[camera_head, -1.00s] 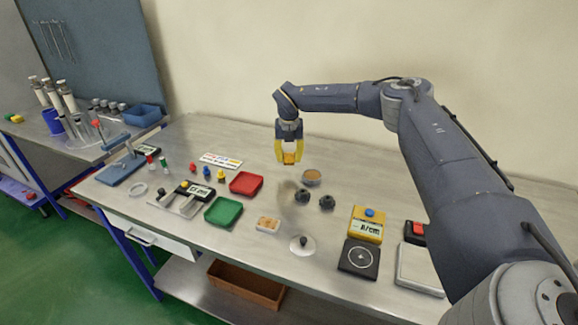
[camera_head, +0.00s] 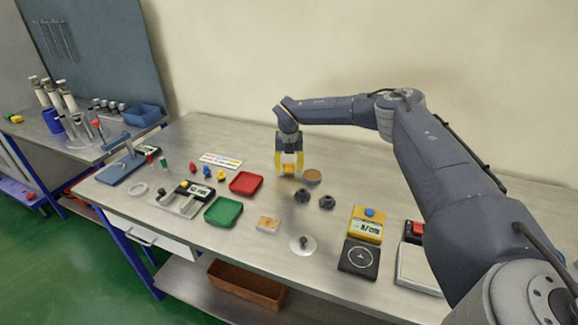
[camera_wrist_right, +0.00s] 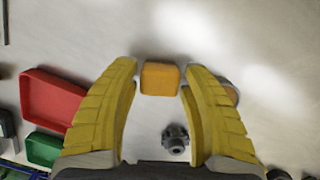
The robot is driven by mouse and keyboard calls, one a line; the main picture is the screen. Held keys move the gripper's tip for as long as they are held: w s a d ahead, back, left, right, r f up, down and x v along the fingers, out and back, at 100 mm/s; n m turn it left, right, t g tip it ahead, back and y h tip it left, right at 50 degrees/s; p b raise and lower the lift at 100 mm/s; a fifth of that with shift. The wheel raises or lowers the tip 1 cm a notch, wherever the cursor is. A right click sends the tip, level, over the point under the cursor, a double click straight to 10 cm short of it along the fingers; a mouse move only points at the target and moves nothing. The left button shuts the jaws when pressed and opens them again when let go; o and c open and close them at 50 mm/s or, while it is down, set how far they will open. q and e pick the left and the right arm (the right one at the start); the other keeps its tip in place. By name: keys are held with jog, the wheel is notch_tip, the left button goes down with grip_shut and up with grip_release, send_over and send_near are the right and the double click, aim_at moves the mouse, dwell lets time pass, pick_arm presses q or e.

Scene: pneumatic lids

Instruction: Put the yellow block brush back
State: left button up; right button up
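The yellow block brush, seen as a small orange-yellow block (camera_head: 289,169), is between the fingertips of my right gripper (camera_head: 289,171). In the right wrist view the block (camera_wrist_right: 160,78) fills nearly all the space between the yellow fingers (camera_wrist_right: 160,85), which are close against its sides. The gripper points down, low over the back middle of the bench. Whether the block touches the bench top is not clear. Its underside is hidden. My left gripper is not in view.
A round dish with a tan top (camera_head: 312,177) stands just right of the gripper. Two dark knobs (camera_head: 302,195) (camera_head: 327,202) are in front. A red tray (camera_head: 246,183) and a green tray (camera_head: 223,212) lie to the left. The bench (camera_head: 200,135) is clear behind.

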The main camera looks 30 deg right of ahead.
jog(key=shift+o, duration=1.1)
notch_tip(320, 180, up, 12)
jog(key=s, duration=0.1)
jog(key=shift+s+a, duration=0.25)
jog(key=shift+a, duration=0.2)
jog(key=shift+r, duration=0.1)
